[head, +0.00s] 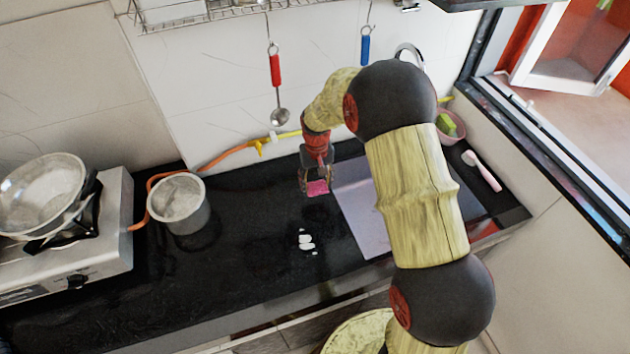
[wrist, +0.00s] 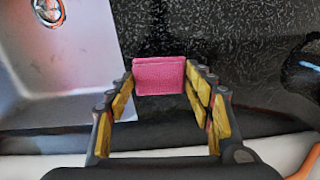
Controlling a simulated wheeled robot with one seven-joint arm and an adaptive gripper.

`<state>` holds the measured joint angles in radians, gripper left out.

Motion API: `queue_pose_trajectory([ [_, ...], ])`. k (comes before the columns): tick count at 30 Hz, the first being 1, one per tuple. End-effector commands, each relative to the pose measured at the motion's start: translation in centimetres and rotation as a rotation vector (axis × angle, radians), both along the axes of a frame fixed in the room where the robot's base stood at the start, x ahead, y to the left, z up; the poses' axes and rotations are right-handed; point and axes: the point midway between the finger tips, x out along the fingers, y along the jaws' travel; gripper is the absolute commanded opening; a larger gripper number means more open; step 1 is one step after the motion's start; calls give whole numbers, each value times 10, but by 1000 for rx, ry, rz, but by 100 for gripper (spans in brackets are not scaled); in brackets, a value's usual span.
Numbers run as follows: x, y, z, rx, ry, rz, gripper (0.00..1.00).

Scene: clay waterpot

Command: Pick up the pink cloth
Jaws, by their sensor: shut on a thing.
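The pink cloth (head: 317,188) is between the fingers of my gripper (head: 316,180) in the head view, above the black counter. In the wrist view the same cloth (wrist: 160,75) looks like a small flat pink rectangle. The fingertips of my gripper (wrist: 160,82) touch its left and right edges, so the gripper is shut on it. Black counter shows around the cloth in the wrist view. I cannot tell exactly how high the cloth is above the counter.
A metal pot (head: 180,203) stands on the black counter (head: 250,270) left of my gripper. A stove (head: 100,250) with a pan (head: 42,193) is farther left. A grey sink (head: 360,205) lies to the right. Small white pieces (head: 306,241) lie in front. A ladle (head: 279,115) hangs behind.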

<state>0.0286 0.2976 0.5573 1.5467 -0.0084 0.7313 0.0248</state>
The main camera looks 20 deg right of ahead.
Motion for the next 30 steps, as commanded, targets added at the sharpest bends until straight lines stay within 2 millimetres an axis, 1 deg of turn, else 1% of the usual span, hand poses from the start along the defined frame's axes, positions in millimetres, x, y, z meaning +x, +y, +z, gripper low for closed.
queue_pose_trajectory([
  [1,-10,0,17,0,-5,0,39],
  [3,-22,1,33,0,-6,0,39],
  [6,-46,2,41,0,-2,0,39],
  [9,-64,3,48,-1,-1,0,39],
  [15,-91,6,59,-2,3,0,39],
  [21,-105,5,65,-1,1,0,39],
  [30,-107,5,65,-1,1,0,39],
])
